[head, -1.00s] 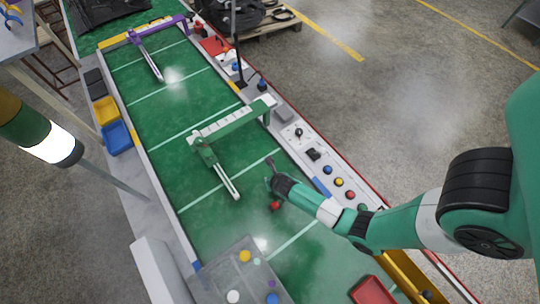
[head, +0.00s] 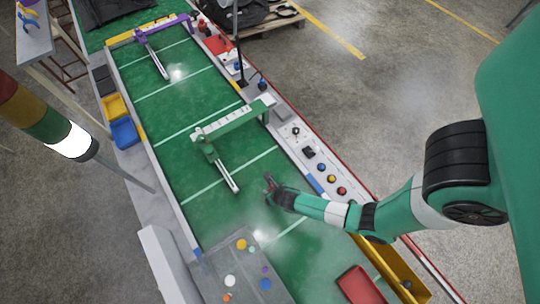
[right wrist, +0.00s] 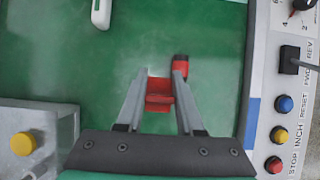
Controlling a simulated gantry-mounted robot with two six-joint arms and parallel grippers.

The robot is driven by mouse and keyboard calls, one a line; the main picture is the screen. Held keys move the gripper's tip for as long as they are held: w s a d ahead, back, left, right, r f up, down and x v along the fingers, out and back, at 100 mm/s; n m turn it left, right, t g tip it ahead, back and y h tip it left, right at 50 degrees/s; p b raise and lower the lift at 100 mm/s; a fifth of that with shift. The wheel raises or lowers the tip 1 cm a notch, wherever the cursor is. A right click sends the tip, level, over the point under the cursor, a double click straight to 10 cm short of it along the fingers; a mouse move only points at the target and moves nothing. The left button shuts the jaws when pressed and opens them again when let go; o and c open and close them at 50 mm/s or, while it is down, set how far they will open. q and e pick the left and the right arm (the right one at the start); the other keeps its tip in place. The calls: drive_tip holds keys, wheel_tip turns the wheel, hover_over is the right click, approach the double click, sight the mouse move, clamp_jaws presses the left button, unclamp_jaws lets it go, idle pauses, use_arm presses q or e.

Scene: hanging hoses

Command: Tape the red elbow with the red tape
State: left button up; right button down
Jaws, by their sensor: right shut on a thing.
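My right gripper (head: 270,183) is over the green belt, and its fingers also show in the right wrist view (right wrist: 163,76). It is shut on a red piece (right wrist: 160,92), which sits between the two fingers. A part of red with a dark end (right wrist: 180,66) shows at the right fingertip. The red piece may be the red elbow; its full shape is hidden by the fingers. I cannot make out a separate red tape. My left gripper is not in view.
A green arm-like gate (head: 232,122) crosses the belt (head: 210,212) beyond my gripper. A control strip with coloured buttons (head: 331,179) runs along the right. A grey box (head: 205,275) stands lower left, and a red tray (head: 358,284) lies lower right. Belt around the gripper is clear.

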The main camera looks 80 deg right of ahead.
drive_tip(key=shift+f+b, duration=1.4)
drive_tip(key=shift+f, duration=0.5)
drive_tip(key=shift+f, duration=0.1)
drive_tip(key=shift+f, duration=0.2)
drive_tip(key=shift+f+b, duration=0.8)
drive_tip(key=shift+f, duration=0.15)
